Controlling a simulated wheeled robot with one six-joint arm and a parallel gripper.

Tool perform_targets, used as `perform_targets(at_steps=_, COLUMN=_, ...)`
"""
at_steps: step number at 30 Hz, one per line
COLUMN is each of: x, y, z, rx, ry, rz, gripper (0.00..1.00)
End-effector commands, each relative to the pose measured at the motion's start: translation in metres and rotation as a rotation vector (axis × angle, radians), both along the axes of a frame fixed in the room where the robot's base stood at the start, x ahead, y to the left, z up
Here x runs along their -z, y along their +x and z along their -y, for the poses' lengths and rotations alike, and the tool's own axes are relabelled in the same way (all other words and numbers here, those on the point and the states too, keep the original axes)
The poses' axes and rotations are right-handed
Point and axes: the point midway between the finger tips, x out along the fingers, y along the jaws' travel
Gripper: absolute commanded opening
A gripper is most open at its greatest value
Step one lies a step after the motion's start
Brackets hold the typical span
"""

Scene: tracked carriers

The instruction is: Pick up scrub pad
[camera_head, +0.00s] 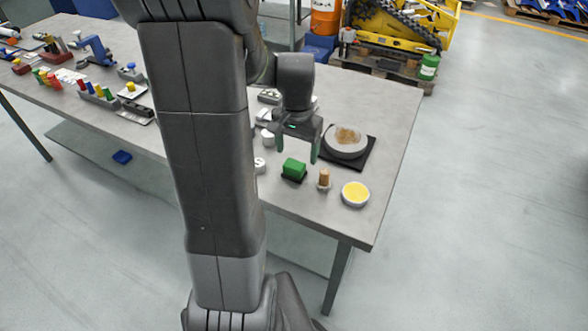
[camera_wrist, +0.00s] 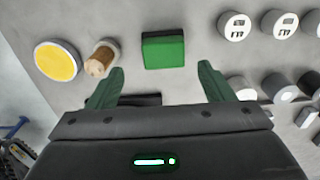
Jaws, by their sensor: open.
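The scrub pad, a green block with a darker base (camera_head: 293,169), lies on the grey table in the head view. In the wrist view the green scrub pad (camera_wrist: 163,50) lies ahead of the fingertips, between their lines, and apart from both. My gripper (camera_head: 298,156) hangs over the table just above and behind the pad in the head view. In the wrist view my gripper (camera_wrist: 162,70) is open, with nothing between its two green fingers.
White cylinders (camera_wrist: 234,26) stand on the pad's other side. The table's front edge is near.

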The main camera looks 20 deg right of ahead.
Motion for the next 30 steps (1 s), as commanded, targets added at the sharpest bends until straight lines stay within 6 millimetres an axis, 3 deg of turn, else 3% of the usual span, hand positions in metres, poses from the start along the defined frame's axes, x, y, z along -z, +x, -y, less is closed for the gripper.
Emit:
perform_targets(at_steps=5, x=0.012, y=0.000, z=-0.002, rx=-0.001, ry=0.001, rz=-0.002, gripper=0.75)
perform_targets(at_steps=14, x=0.052, y=0.002, z=-0.006, rx=-0.001, ry=0.001, rz=-0.002, gripper=0.75)
perform_targets(at_steps=23, x=0.056, y=0.002, z=-0.006, rx=-0.001, ry=0.000, rz=0.001, gripper=0.75)
perform_targets(at_steps=30, x=0.056, y=0.002, z=-0.006, rx=-0.001, ry=-0.001, rz=0.001, gripper=0.31)
